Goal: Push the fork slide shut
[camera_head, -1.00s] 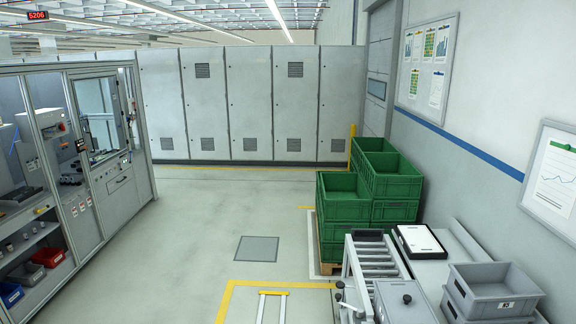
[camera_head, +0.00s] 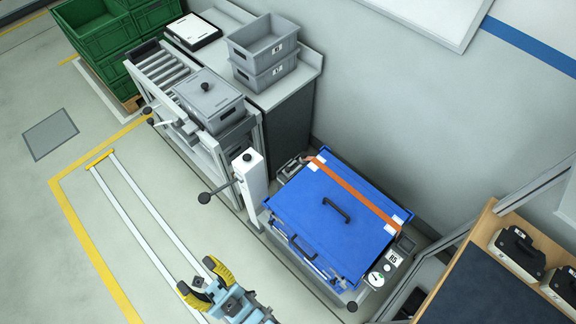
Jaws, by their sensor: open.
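My gripper (camera_head: 198,276) shows at the bottom of the view, with its two yellow fingers apart and nothing between them. It is over the floor rails, to the left of a blue case and apart from everything else. I cannot tell for sure which part is the fork slide. A roller conveyor (camera_head: 149,67) carries a grey lidded box (camera_head: 208,98) with a black knob.
The blue case (camera_head: 320,222) with an orange strap (camera_head: 357,187) sits on a low frame by the wall. Grey bins (camera_head: 264,46) stand on a bench. Green crates (camera_head: 98,28) are at upper left. A wooden-edged table (camera_head: 480,225) is at right.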

